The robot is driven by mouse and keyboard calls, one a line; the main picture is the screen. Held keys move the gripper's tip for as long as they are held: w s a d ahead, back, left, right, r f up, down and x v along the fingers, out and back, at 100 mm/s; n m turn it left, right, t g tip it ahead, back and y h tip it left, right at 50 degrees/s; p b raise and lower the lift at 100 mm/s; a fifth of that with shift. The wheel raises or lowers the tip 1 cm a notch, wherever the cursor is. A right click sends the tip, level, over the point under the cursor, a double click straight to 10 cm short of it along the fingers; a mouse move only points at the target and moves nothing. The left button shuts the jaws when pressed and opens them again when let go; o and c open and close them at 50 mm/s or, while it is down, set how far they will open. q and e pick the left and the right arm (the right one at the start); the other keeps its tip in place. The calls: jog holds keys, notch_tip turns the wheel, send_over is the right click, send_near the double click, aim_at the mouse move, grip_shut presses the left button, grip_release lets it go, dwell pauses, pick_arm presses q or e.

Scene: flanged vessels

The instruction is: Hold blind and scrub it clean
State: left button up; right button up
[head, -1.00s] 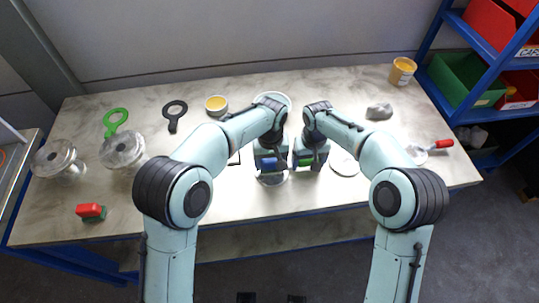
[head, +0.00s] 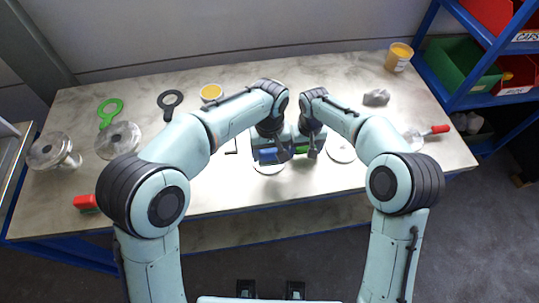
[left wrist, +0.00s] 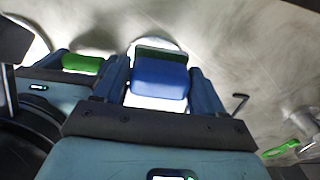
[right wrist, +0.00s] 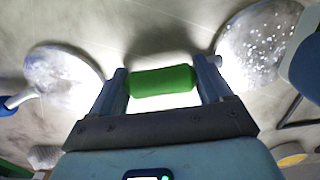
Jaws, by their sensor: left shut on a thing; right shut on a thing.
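My left gripper (head: 268,156) is shut on a blue block with a dark green underside (left wrist: 160,78). My right gripper (head: 303,150) is shut on a green handle (right wrist: 163,81). A pale round blind (head: 268,168) lies beneath the blue block, and its speckled face shows at the right of the right wrist view (right wrist: 255,45). The green handle appears to run to this disc, though the join is mostly hidden behind a finger. The green handle also shows in the left wrist view (left wrist: 83,63). I cannot tell whether the block touches the disc.
Another disc (head: 341,150) lies just right of my right gripper. A red-handled tool (head: 438,130), grey lump (head: 376,97) and yellow-topped pot (head: 398,57) are further right.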

pick_arm(q)
jog(key=shift+r, duration=1.35)
pick_arm(e)
jog(key=o, duration=1.5)
jog(key=shift+r, duration=0.15)
notch_tip(320, 180, up, 12)
pick_arm(q)
jog(key=shift+s+f, duration=0.1)
pick_arm(e)
jog(key=shift+s, duration=0.1)
